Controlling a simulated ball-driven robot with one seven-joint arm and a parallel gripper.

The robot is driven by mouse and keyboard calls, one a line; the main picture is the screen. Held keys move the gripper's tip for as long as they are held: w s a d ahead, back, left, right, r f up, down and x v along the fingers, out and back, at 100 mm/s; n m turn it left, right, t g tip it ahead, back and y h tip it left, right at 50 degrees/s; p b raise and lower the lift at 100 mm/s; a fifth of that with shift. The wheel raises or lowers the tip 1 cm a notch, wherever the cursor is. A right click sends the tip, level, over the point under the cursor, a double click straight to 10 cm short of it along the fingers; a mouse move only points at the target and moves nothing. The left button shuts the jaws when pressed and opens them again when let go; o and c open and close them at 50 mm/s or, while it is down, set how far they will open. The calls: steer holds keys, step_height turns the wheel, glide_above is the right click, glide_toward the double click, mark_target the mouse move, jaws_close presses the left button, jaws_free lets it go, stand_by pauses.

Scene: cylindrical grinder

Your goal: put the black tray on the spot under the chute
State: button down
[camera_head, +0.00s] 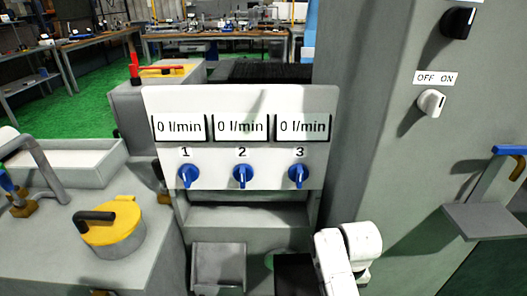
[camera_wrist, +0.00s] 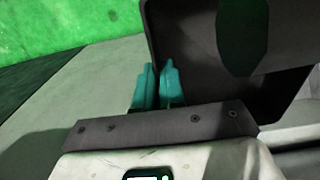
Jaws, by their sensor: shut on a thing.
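In the wrist view, my gripper (camera_wrist: 156,82) has teal fingers shut on the wall of the black tray (camera_wrist: 195,45). The tray fills the upper right of that view and looks tilted there. In the head view, part of the black tray (camera_head: 295,277) shows at the bottom, left of my white arm, which hides the rest. A grey metal piece with raised sides (camera_head: 218,266), perhaps the chute, is left of the tray below the panel. A small green patch (camera_head: 269,260), perhaps the spot, shows at the tray's upper left edge. The fingertips are hidden in the head view.
A white panel (camera_head: 236,137) with three flow readouts and blue knobs stands above the tray area. A tall grey cabinet (camera_head: 375,130) with switches is close on the right. A yellow-lidded pot (camera_head: 112,228) is at left.

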step_height(320, 180, up, 6)
steer(key=p, duration=0.4)
steer(key=shift+r+p, duration=0.15)
steer(key=shift+p, duration=0.2)
steer(key=s+f, duration=0.3)
steer(key=s, duration=0.5)
steer(key=shift+s, duration=0.35)
steer(key=shift+f, duration=0.1)
